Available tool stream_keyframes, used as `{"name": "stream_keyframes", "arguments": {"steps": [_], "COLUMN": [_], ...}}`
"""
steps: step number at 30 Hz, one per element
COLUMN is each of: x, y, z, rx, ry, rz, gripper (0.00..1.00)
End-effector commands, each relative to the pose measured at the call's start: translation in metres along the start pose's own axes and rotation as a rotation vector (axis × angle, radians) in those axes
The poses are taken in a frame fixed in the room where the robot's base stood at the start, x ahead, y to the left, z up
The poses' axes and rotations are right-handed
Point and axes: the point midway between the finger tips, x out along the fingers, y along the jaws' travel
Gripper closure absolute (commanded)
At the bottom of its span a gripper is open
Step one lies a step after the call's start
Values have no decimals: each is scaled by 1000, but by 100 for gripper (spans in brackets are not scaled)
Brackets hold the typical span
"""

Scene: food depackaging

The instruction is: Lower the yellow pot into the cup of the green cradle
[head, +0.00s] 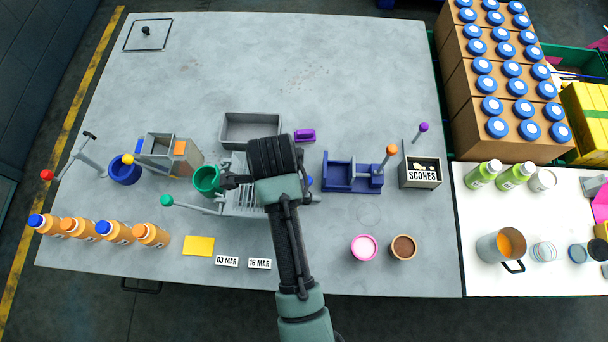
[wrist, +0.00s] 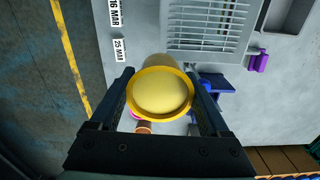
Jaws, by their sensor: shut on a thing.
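My gripper (wrist: 160,85) is shut on the yellow pot (wrist: 161,93), with one finger on each side of it. The pot shows as a round yellow rim around a paler yellow top. In the head view my arm hides the fingers and the pot. The green cradle has a round green cup (head: 207,180) at the left of the grey grate, apparently open toward the camera. A grey lever with a green knob (head: 166,200) lies just below it. The wrist view does not show the green cup, and the pot is apart from it.
The grey grate (wrist: 214,28) lies beside the held pot. A blue cup (head: 125,172) with a red-knobbed lever stands at left. A blue stand (head: 345,181), pink pot (head: 364,247) and brown pot (head: 403,247) are at right. Orange bottles (head: 105,232) line the front left. The table's back is largely clear.

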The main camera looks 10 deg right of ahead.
Motion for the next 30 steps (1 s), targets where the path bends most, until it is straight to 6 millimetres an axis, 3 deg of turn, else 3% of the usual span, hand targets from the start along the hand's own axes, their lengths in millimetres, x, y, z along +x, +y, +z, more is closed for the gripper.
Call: {"name": "stream_keyframes", "arguments": {"steps": [2,15,30], "x": [-17,-52,-76], "y": [-5,-30,-60], "z": [14,88,177], "rx": [-5,-5,-3], "ry": [-1,-1,-1], "rz": [-2,-4,-1], "gripper": [83,83,83]}}
